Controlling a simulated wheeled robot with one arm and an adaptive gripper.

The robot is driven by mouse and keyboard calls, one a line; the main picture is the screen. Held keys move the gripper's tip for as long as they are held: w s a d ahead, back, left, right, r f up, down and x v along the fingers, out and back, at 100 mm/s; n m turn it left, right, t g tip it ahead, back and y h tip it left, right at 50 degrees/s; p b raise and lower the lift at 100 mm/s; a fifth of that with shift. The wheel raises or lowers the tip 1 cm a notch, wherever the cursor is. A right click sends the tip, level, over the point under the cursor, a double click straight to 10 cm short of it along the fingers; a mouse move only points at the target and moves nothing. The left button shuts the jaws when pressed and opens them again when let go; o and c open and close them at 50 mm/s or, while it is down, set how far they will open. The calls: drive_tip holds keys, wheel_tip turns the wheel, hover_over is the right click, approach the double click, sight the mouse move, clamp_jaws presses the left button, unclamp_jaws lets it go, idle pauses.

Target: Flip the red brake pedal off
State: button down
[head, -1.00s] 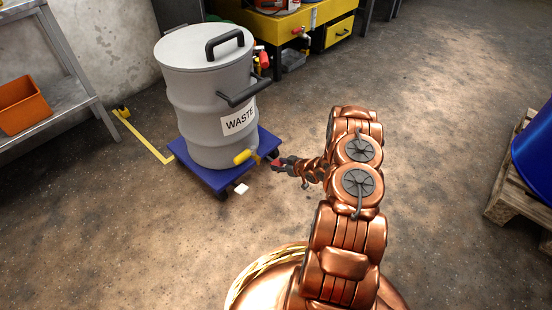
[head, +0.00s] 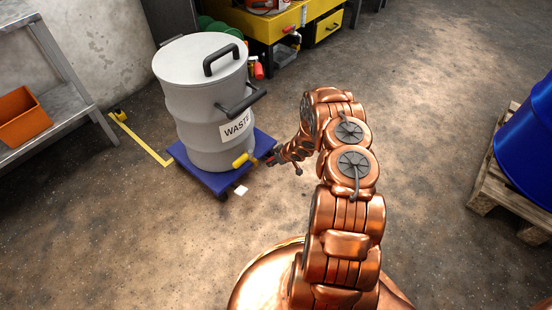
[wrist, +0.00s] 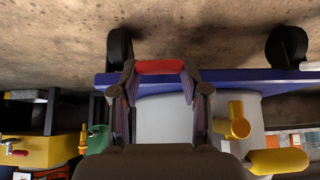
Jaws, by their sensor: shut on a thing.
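A grey drum (head: 207,108) labelled WASTE stands upright on a blue wheeled dolly (head: 214,182). In the wrist view the blue dolly edge (wrist: 235,80) runs across behind my gripper, with black wheels along it. The red brake pedal (wrist: 160,67) lies between the fingertips of my gripper (wrist: 160,72), which is shut on it at the dolly's edge. In the head view my gripper (head: 271,158) is at the right corner of the dolly, low down. It is small there, and the pedal is hard to make out.
A yellow handle (head: 240,160) sits low on the drum, close left of my gripper; it also shows in the wrist view (wrist: 279,161). A blue drum (head: 530,145) on a pallet stands right. Open floor lies between.

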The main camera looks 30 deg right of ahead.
idle(0.3)
drive_tip(key=c, duration=0.6)
unclamp_jaws()
drive_tip(key=shift+o, duration=0.2)
drive_tip(key=shift+r, duration=0.15)
drive_tip(key=v, duration=1.1)
drive_tip(key=shift+s+r, duration=0.25)
drive_tip(key=shift+r, duration=0.1)
